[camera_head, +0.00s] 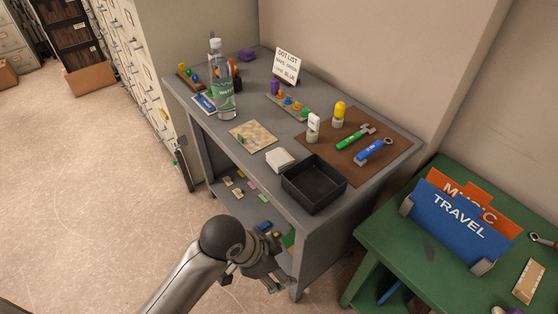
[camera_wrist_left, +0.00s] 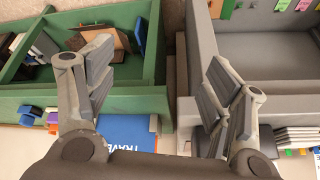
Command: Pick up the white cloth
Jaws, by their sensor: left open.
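The white cloth (camera_head: 280,159) lies folded in a flat square on the grey desk (camera_head: 235,155), just left of the black tray (camera_head: 314,184), in the head view. My left gripper (camera_head: 268,272) is low in front of the desk's near end, below the desktop and apart from the cloth. In the left wrist view the left gripper (camera_wrist_left: 160,88) has its fingers wide apart with nothing between them. I cannot surely make out the cloth in that view. My right gripper is not in view.
A water bottle (camera_head: 223,85), a patterned square (camera_head: 253,136) and a brown mat (camera_head: 358,146) with tools share the desktop. A green table (camera_head: 385,235) with a blue TRAVEL folder (camera_head: 450,222) stands at the right. Floor (camera_head: 90,190) at the left is clear.

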